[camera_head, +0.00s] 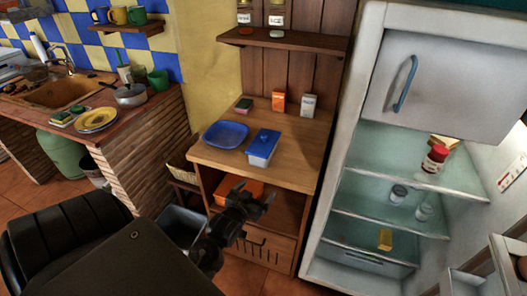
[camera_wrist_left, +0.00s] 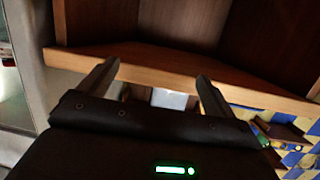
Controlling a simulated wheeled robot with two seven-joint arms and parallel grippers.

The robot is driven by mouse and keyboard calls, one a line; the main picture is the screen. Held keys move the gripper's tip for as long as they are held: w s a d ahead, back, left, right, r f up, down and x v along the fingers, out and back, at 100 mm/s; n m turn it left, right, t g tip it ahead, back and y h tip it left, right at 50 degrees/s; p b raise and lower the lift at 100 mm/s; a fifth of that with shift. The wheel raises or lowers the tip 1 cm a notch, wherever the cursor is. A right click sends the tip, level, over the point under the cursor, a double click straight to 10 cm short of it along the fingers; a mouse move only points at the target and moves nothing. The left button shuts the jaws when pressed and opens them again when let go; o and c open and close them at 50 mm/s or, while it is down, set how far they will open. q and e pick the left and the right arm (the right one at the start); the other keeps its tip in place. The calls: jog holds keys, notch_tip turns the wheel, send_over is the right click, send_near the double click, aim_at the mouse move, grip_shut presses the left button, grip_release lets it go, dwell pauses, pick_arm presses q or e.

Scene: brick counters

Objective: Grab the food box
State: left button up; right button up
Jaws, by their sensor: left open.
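The food box appears to be the white container with a blue lid (camera_head: 263,147), standing on the wooden counter (camera_head: 305,150) near its front edge. My left gripper (camera_head: 256,195) is open and empty, in front of the cabinet and lower in the picture than the box. In the left wrist view a pale box side (camera_wrist_left: 170,99) shows between the open fingers (camera_wrist_left: 155,88), beyond the wooden edge; it is probably the same container. The gap between the fingers and the box cannot be measured. My right gripper is not in view.
A blue plate (camera_head: 226,135) lies left of the box. Orange (camera_head: 278,103) and white (camera_head: 308,105) packages stand behind. An orange thing (camera_head: 240,191) sits on the shelf below. The open fridge (camera_head: 400,180) stands at right. A dark bin (camera_head: 184,222) is on the floor.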

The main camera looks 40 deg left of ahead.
aim_at(256, 158)
pick_arm(q)
jog(key=a+r, duration=0.1)
jog(key=r, duration=0.1)
jog(key=a+r+t+y, duration=0.1)
jog(key=r, duration=0.1)
jog(key=a+r+n+t+y, duration=0.1)
jog(key=r, duration=0.1)
jog(key=shift+w+a+r, duration=0.3)
jog(key=shift+w+r, duration=0.1)
jog(key=p+x, duration=0.1)
jog(key=x, duration=0.4)
jog(key=shift+w, duration=0.35)
jog(key=shift+w+a+r, duration=0.1)
jog(key=shift+w+r, duration=0.1)
jog(key=shift+w, duration=0.1)
jog(key=p+x, duration=0.1)
jog(key=x, duration=0.3)
jog(key=shift+w+a+f, duration=0.1)
jog(key=shift+w+f, duration=0.05)
jog(key=shift+w, duration=0.1)
jog(key=c, duration=0.9)
jog(key=shift+c, duration=1)
jog(key=shift+p, duration=0.35)
